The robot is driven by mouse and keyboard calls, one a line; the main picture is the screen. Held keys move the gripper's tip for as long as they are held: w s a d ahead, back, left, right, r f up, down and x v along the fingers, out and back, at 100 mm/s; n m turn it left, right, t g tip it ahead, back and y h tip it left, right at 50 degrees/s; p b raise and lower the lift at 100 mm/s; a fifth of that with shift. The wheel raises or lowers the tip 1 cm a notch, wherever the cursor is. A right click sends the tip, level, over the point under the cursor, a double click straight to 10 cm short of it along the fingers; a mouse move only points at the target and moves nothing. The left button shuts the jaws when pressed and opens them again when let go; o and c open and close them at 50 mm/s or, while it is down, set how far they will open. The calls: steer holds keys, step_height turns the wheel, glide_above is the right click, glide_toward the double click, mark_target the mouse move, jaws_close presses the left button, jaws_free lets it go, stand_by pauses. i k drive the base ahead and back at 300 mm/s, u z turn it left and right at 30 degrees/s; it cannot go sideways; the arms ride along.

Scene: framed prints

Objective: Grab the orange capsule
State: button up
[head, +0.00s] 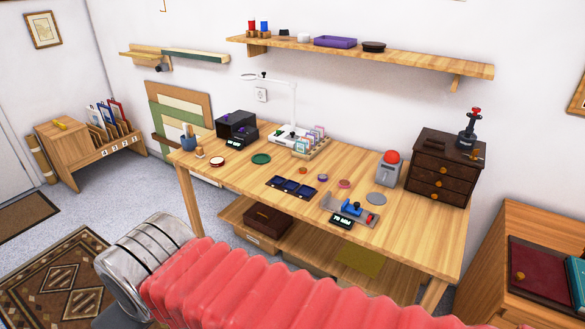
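I cannot pick out the orange capsule with certainty. A small orange-brown round piece (302,171) lies on the wooden workbench (235,180), behind the dark blue tray; it is too small to tell whether it is a capsule. A pinkish round piece (344,183) lies to its right, with a small blue one (322,177) between them. My arm, in a red ribbed sleeve with a grey metal joint at its left end, crosses the bottom of the head view in front of the bench. My gripper's fingers do not show.
The bench also holds a dark blue compartment tray (291,188), a blue clamp-like tool (352,208), a grey device with a red dome (389,168), a white lamp (292,105) and a dark drawer chest (441,168). A wall shelf (420,61) hangs above. The bench's front left is mostly clear.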

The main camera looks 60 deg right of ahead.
mark_target(302, 169)
steer(key=z, duration=0.25)
steer(key=i, duration=1.4)
steer(key=z, duration=0.9)
steer(key=i, duration=0.6)
steer(key=z, duration=0.9)
steer(key=i, duration=0.85)
steer(key=z, duration=0.5)
